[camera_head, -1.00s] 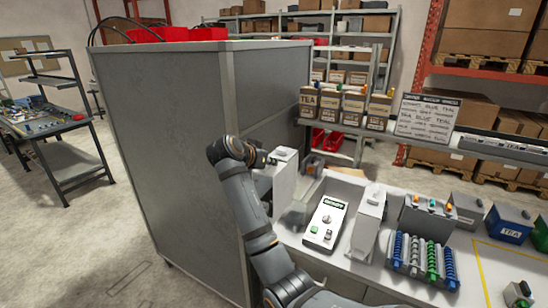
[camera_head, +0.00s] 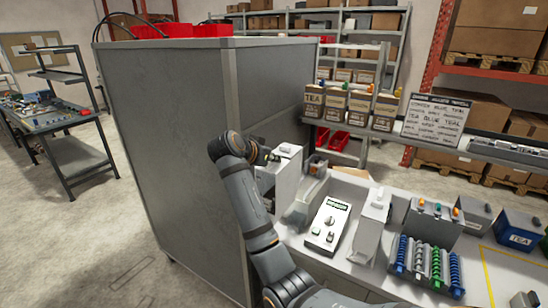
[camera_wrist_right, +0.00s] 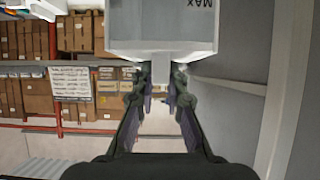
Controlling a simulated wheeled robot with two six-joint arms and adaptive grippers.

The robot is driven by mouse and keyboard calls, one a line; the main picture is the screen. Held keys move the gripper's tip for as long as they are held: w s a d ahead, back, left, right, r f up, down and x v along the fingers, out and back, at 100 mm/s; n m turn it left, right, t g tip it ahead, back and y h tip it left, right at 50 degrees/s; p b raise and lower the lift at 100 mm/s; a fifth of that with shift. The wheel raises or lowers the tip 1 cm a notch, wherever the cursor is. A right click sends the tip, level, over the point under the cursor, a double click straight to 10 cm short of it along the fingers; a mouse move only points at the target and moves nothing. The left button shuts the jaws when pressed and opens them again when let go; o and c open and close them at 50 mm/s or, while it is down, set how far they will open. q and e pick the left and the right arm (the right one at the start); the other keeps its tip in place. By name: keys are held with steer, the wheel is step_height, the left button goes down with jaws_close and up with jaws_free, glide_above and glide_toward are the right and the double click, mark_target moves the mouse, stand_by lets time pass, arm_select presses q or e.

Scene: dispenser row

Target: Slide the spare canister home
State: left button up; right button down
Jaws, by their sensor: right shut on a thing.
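My right gripper (camera_head: 270,157) is beside the tall grey cabinet, at the left end of the white counter. In the right wrist view its fingers (camera_wrist_right: 160,88) are closed around a narrow pale tab on a whitish canister (camera_wrist_right: 162,28) marked "MAX". In the head view a pale upright canister (camera_head: 287,180) stands right at the gripper; the wrist partly hides it. I cannot tell whether its base touches anything. A greyish, chute-like part (camera_head: 305,200) is just to its right. My left gripper is not in view.
The tall grey cabinet (camera_head: 190,130) closely bounds the arm's left side. Labelled boxes, one reading TEA (camera_head: 313,103), stand on the shelf behind.

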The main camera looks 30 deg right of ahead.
steer(key=shift+r, duration=0.1)
steer(key=shift+d, duration=0.15)
steer(key=shift+x, duration=0.75)
steer(key=shift+a+r, duration=0.15)
steer(key=shift+a, duration=0.15)
steer(key=shift+s+a+r, duration=0.15)
steer(key=shift+a+r, duration=0.1)
steer(key=shift+a, duration=0.05)
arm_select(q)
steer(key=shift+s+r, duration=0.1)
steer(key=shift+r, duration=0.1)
arm_select(e)
steer(key=shift+d+f, duration=0.1)
steer(key=shift+d+f, duration=0.1)
